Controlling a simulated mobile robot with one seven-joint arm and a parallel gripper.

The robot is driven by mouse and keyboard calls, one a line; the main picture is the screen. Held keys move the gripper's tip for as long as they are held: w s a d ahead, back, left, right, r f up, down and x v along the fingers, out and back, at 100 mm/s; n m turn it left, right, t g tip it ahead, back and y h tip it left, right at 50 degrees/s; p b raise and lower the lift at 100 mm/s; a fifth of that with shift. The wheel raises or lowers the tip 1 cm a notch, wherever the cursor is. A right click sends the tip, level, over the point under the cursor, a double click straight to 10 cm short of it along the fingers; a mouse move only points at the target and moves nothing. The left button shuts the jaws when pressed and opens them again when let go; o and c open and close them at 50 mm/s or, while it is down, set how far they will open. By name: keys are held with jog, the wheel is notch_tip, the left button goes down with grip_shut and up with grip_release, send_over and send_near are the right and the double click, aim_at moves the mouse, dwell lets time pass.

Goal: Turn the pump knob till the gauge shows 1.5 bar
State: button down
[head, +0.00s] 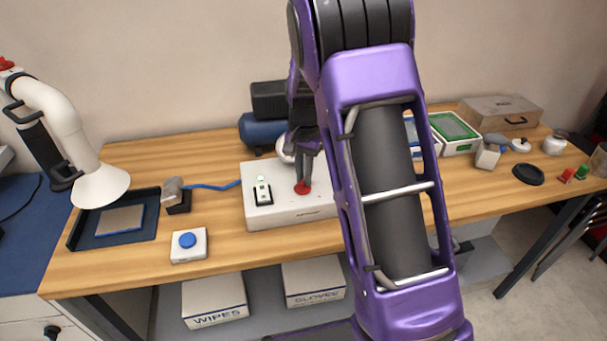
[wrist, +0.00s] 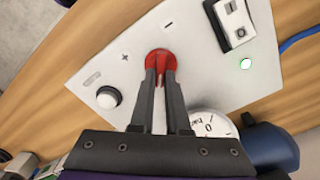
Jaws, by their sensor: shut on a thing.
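The red pump knob (wrist: 160,62) sits on the top of the white pump box (wrist: 90,68), between a plus and a minus mark. My gripper (wrist: 160,72) is shut on the knob from above. In the head view the knob (head: 302,188) shows under my gripper (head: 304,178), on the pump box (head: 262,212). The round white gauge (wrist: 212,124) is partly hidden behind my gripper in the wrist view. A 0 and the word bar show on it, but I cannot read the needle. In the head view the gauge (head: 285,150) is mostly covered by my arm.
A rocker switch (head: 263,193) and a lit green lamp (wrist: 245,64) are beside the knob. A white button (wrist: 108,97) is on the box too. A blue tank (head: 262,132) stands behind. A blue-button box (head: 188,244) and a dark tray (head: 90,228) are left.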

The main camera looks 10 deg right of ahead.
jog(key=shift+m, duration=0.3)
jog(key=c, duration=0.9)
grip_release()
notch_tip(320, 180, up, 18)
jog(key=shift+f, duration=0.25)
